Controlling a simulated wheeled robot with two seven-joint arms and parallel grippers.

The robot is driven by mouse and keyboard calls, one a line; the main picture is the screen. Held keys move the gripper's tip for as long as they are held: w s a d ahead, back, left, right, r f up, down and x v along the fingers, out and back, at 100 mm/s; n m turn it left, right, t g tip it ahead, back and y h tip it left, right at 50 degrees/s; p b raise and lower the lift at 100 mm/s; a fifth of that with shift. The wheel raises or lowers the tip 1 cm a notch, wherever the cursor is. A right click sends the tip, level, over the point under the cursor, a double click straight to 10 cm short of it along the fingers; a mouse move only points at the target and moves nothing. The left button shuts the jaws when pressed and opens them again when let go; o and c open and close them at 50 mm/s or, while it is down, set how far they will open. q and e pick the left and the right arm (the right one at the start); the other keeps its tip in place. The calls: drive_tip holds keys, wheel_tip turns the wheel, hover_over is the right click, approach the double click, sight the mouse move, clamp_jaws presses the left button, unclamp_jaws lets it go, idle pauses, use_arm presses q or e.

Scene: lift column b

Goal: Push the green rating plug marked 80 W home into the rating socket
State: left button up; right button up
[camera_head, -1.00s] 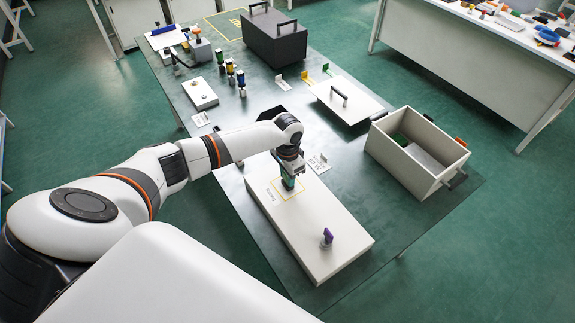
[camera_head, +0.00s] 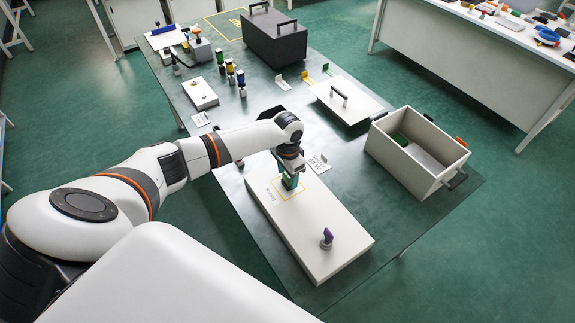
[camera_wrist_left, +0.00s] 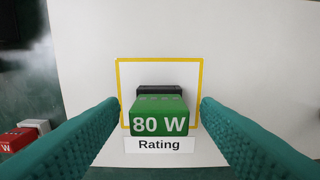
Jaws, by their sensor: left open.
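The green rating plug marked 80 W (camera_wrist_left: 160,118) stands in the dark rating socket (camera_wrist_left: 172,88), inside a yellow outline above the label "Rating" in the left wrist view. How deep it sits I cannot tell. In the head view the plug (camera_head: 289,183) shows just below my left gripper (camera_head: 290,176). In the wrist view the teal fingers of my left gripper (camera_wrist_left: 160,122) stand apart on both sides of the plug, with gaps between. The socket is in the white panel box (camera_head: 300,225). My right gripper is not in view.
A purple knob (camera_head: 326,235) stands on the near end of the panel box. An open grey bin (camera_head: 450,165) is to the right. A white plate with a handle (camera_head: 362,103) and a dark case (camera_head: 262,42) lie farther back. A red block (camera_wrist_left: 18,139) shows at lower left in the wrist view.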

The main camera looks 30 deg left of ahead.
use_arm(q)
wheel_tip(320, 180, up, 11)
drive_tip(key=b, duration=0.1)
drive_tip(key=shift+f, duration=0.15)
idle(0.8)
